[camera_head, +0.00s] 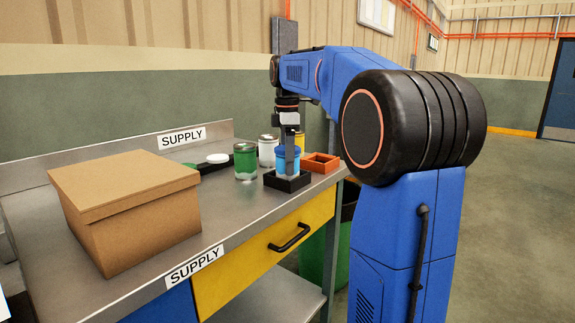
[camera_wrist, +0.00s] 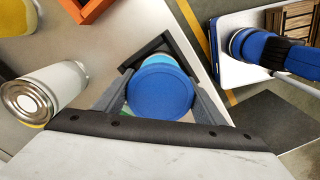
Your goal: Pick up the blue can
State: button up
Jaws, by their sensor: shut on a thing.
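The blue can (camera_head: 288,163) stands upright in a small black square holder near the bench's front edge; its round blue top (camera_wrist: 160,92) shows from above in the wrist view. My gripper (camera_head: 290,152) points down over the can, with its two fingers on either side of it. In the wrist view my gripper (camera_wrist: 160,100) is shut on the can. The black holder (camera_head: 287,184) surrounds the can's base, and its dark corner (camera_wrist: 150,50) also shows in the wrist view. The can's lower part is hidden by the holder.
A green can (camera_head: 245,162), a white can (camera_head: 267,151) and a yellow can (camera_head: 299,140) stand close by. An orange holder (camera_head: 321,163) is to the right. A large cardboard box (camera_head: 130,205) fills the bench's left side. A green bin (camera_head: 336,253) stands below the bench's right end.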

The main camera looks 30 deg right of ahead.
notch_tip(320, 180, up, 10)
jog(key=shift+f, duration=0.1)
jog(key=shift+s, duration=0.1)
